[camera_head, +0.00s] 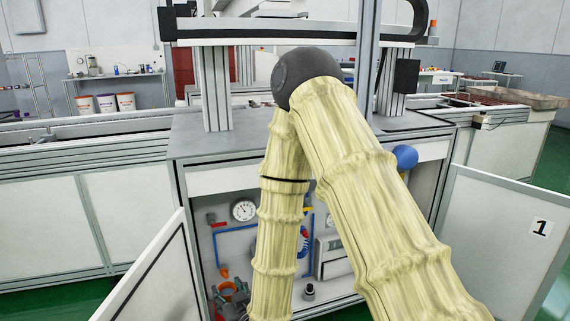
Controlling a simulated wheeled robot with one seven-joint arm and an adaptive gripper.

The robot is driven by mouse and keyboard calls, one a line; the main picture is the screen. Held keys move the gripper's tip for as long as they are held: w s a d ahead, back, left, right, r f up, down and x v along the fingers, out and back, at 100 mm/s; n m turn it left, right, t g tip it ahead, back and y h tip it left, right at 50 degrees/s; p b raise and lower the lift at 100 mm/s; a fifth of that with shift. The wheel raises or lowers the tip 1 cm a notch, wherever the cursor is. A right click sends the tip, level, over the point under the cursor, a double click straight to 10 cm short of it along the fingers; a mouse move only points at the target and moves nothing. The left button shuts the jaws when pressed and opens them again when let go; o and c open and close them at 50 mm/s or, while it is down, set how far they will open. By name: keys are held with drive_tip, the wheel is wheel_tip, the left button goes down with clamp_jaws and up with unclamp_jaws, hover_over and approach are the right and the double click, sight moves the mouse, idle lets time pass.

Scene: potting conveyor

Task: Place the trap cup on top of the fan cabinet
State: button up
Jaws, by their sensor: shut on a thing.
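My arm comes in from the lower right, bends at a dark elbow and runs down in front of the open cabinet. My gripper (235,299), dark grey, shows small at the bottom left of the forearm, low in the cabinet opening. It is shut on an orange cup, seemingly the trap cup (226,288), just below an orange fitting on a blue pipe. Whether cup and fitting touch is unclear. The cabinet, seemingly the fan cabinet (190,147), has a flat grey top with aluminium posts on it. My arm hides part of the top and the interior.
Open doors (160,272) and (505,235) flank the opening; the right one is marked 1. Inside are a round gauge (243,210), blue pipes (237,230) and a small dark knob (309,291). The cabinet top has bare areas left and right of my arm.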

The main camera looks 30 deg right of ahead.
drive_tip(key=w+d+r+m+h+p, duration=0.1)
drive_tip(key=d+r+p, duration=0.5)
drive_tip(key=r+p, duration=0.65)
drive_tip(key=w+d+r+m+h+p, duration=0.15)
drive_tip(key=d+r+p, duration=0.45)
drive_tip(key=r+p, duration=0.65)
drive_tip(key=w+d+r+h+p, duration=0.15)
drive_tip(key=d+r+p, duration=0.65)
drive_tip(key=r, duration=0.9)
drive_tip(key=shift+y, duration=0.5)
drive_tip(key=w+d+p, duration=0.1)
drive_tip(key=w+d, duration=0.2)
drive_tip(key=w, duration=0.1)
drive_tip(key=w+d+f+p, duration=0.1)
drive_tip(key=w+d+p, duration=0.1)
drive_tip(key=w, duration=0.2)
drive_tip(key=w+d+p, duration=0.1)
drive_tip(key=w+d, duration=0.2)
drive_tip(key=w, duration=0.1)
drive_tip(key=shift+w+d+f+p, duration=0.25)
drive_tip(key=shift+w+d+p, duration=0.1)
drive_tip(key=shift+f+p, duration=0.6)
drive_tip(key=shift+f, duration=1.15)
drive_tip(key=shift+f, duration=0.15)
drive_tip(key=o, duration=0.9)
